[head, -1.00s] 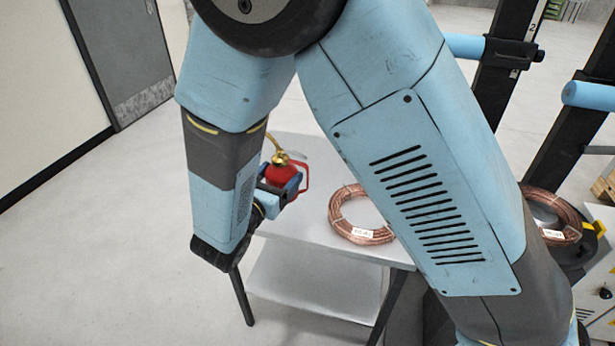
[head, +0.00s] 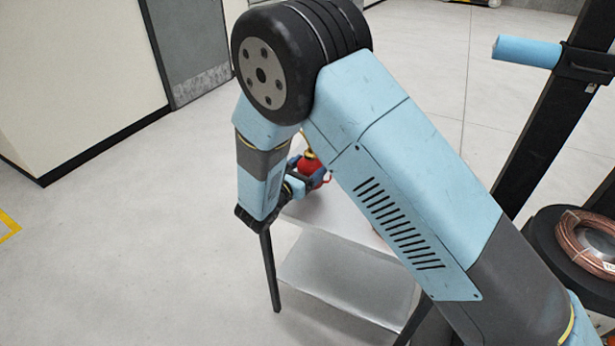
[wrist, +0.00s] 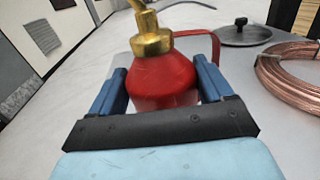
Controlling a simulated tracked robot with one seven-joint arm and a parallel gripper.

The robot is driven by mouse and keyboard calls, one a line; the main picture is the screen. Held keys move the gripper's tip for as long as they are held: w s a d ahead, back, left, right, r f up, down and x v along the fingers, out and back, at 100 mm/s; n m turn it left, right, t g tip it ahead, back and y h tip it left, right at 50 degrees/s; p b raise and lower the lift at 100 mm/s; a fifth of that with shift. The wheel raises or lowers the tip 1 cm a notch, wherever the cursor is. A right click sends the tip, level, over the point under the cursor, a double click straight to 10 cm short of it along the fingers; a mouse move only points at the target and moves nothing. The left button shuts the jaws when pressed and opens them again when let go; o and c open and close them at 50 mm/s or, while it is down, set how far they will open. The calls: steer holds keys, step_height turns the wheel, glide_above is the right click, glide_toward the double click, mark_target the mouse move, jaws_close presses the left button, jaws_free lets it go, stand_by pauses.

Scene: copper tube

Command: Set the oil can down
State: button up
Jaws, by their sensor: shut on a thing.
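The oil can has a red body and a brass neck. In the head view the oil can (head: 311,163) shows partly behind my arm, at the table (head: 335,215). My gripper (head: 306,174) is shut on it. In the wrist view the red oil can (wrist: 162,78) is upright, with the blue fingers of my gripper (wrist: 160,72) on both sides of its body. Its red handle sticks out to the right. Its base is hidden by my gripper, so I cannot tell whether it touches the tabletop.
In the wrist view a copper coil (wrist: 285,75) lies right of the can, with a dark round lid-like object (wrist: 240,33) farther back. Another copper coil (head: 590,245) is on a black round holder at right. A dark upright post (head: 560,110) stands behind it.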

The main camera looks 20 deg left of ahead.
steer(key=shift+w+a+f, duration=0.1)
steer(key=shift+w+f, duration=0.05)
steer(key=shift+f, duration=1.65)
steer(key=o, duration=1.2)
steer(key=shift+f, duration=0.1)
steer(key=shift+o, duration=0.2)
steer(key=shift+a, duration=0.1)
steer(key=v, duration=1.2)
